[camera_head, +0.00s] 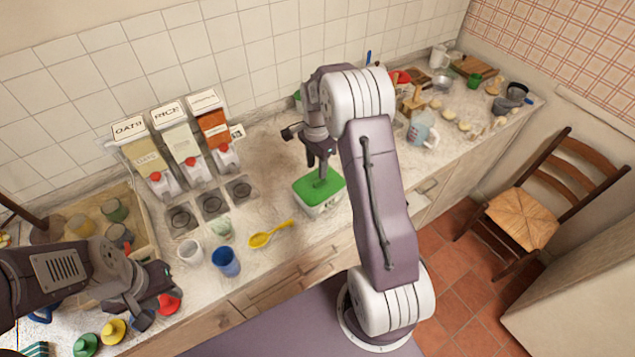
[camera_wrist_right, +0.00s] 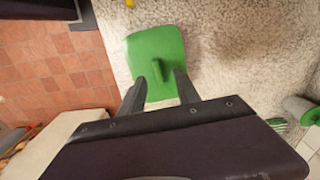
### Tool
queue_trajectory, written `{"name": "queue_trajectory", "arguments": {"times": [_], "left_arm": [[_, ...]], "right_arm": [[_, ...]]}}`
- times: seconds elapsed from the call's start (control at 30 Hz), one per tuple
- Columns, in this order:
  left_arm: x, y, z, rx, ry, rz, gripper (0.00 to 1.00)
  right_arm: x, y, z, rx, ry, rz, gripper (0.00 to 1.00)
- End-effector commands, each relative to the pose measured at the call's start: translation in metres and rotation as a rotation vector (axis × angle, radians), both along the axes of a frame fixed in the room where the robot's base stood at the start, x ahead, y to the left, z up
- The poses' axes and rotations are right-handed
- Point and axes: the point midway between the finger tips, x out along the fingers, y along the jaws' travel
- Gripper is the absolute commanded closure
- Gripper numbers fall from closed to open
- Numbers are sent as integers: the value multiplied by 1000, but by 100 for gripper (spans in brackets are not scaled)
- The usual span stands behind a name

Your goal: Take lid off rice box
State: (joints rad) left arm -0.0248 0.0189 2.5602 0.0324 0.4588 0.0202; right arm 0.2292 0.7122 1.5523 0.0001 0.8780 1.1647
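The rice box (camera_head: 318,207) is a white tub with dark print on its front, standing on the counter. Its green lid (camera_head: 325,187) sits on top and also shows in the right wrist view (camera_wrist_right: 146,47), with a raised green handle (camera_wrist_right: 157,70) in its middle. My right gripper (camera_head: 320,172) points down over the lid. In the right wrist view its two fingers (camera_wrist_right: 160,82) are apart, with the handle in line with the gap between them; contact is not visible. My left gripper (camera_head: 152,308) hangs at the lower left, over the counter, away from the box; its finger opening is unclear.
Labelled dispensers (camera_head: 180,150) stand against the tiled wall. A pitcher (camera_head: 422,129) and other kitchenware are at the right. Counter directly around the box is clear.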

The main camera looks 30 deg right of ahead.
Motion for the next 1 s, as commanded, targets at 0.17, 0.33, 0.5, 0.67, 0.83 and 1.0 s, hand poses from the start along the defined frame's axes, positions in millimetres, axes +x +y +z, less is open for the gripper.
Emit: {"name": "queue_trajectory", "arguments": {"times": [0.17,0.33,0.5,0.67,0.83,1.0], "left_arm": [[0,0,4,0,0,0,64],[0,0,21,0,0,0,64],[0,0,22,0,0,0,64],[0,0,21,0,0,0,64],[0,0,21,0,0,0,64],[0,0,21,0,0,0,64]], "right_arm": [[-1,0,-7,1,2,0,61],[-5,-3,-35,1,5,1,61],[-3,-3,-55,0,0,1,61],[-3,-3,-56,0,-1,1,61],[-3,-3,-56,0,-1,0,100],[-3,-3,-56,-1,-1,0,100]]}}
